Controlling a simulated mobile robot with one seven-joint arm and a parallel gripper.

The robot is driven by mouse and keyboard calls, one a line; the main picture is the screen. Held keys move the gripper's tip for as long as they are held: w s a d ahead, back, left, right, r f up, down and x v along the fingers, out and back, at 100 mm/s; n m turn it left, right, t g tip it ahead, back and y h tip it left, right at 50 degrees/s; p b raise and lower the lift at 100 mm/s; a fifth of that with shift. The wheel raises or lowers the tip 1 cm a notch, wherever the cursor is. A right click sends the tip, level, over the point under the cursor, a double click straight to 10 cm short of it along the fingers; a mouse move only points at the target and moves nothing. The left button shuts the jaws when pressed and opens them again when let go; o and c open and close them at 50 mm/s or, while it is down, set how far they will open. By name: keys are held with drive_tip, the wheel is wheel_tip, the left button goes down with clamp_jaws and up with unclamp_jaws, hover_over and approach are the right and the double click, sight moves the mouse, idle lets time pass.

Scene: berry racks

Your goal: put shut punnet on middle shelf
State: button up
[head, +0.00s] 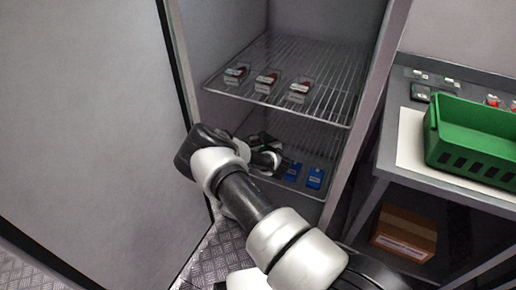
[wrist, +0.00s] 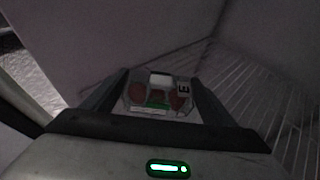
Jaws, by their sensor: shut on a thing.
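My gripper (wrist: 160,84) is shut on a clear punnet (wrist: 135,93) with red berries, a white label and a green strip, held between the two fingers in the wrist view. In the head view my gripper (head: 264,156) is at the lower wire shelf (head: 318,150) of the open cabinet, partly hidden by my own arm. The upper wire shelf (head: 325,75) bears three punnets (head: 267,82) in a row, with red contents and white labels. I cannot tell whether the held punnet touches a shelf.
Blue packs (head: 315,178) stand on the lower shelf, right of my gripper. The cabinet door (head: 90,110) stands open at left. A bench at right bears a green crate (head: 475,135), with a cardboard box (head: 404,232) below. The upper shelf is bare at its right and back.

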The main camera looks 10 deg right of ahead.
wheel_tip(320, 180, down, 5)
drive_tip(key=shift+r+b, duration=0.2)
drive_tip(key=shift+b, duration=0.4)
drive_tip(key=o, duration=1.2)
drive_tip(key=shift+f, duration=0.1)
drive_tip(key=shift+s+r, duration=0.2)
drive_tip(key=shift+r, duration=0.1)
drive_tip(key=p+v, duration=0.3)
drive_tip(key=v, duration=0.8)
drive_tip(key=shift+s+d+p, duration=0.1)
drive_tip(key=shift+s+p, duration=0.15)
drive_tip(key=shift+p, duration=0.15)
